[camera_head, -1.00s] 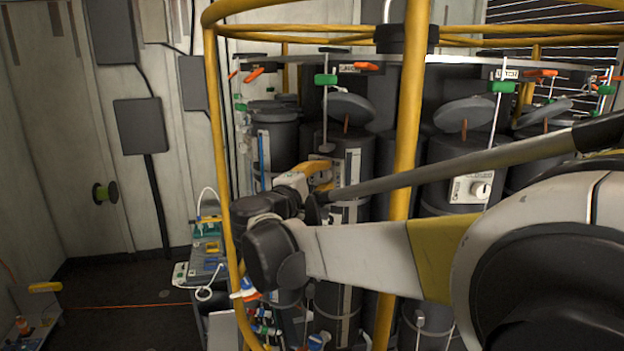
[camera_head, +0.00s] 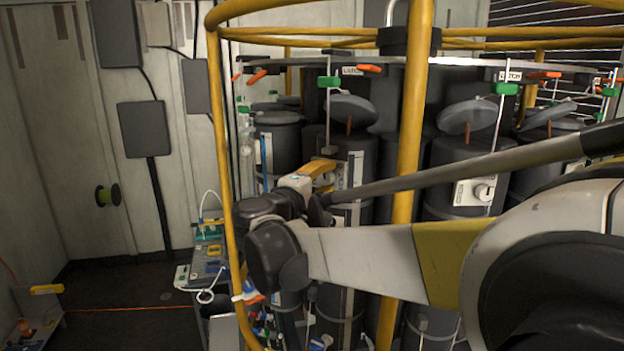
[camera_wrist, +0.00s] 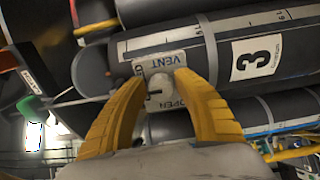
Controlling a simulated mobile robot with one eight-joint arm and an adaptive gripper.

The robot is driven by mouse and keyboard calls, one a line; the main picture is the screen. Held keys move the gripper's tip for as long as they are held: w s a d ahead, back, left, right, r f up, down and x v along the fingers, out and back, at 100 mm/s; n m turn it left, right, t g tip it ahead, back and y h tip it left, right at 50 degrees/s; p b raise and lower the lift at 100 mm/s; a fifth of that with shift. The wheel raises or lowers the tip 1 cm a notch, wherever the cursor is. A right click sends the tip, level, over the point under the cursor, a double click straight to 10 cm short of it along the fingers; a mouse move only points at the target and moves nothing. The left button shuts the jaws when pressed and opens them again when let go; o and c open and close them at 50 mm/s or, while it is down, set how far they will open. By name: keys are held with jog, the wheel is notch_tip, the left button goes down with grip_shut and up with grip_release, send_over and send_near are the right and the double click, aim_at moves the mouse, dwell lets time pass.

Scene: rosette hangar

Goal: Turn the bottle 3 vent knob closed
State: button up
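Bottle 3 (camera_wrist: 225,62) is a dark cylinder with a white "3" label. It lies across the upper part of the wrist view. Its white vent plate (camera_wrist: 163,61) reads VENT at the top and OPEN at the lower edge. The vent knob (camera_wrist: 159,92) is pale with a dark mark and sits between the yellow fingertips of my gripper (camera_wrist: 161,77). The fingertips stand close on both sides of the knob; whether they touch it is not clear. In the head view, my gripper (camera_head: 324,172) reaches the bottle from the left, and my arm hides part of it.
Yellow rails, one a post (camera_head: 411,120), cage the ring of dark bottles. Another bottle's knob (camera_head: 481,191) shows right of the post. A tilted lid (camera_head: 352,108) and green-handled latch rods are above.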

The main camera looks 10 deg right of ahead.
jog(key=shift+o, duration=1)
jog(key=v, duration=1.2)
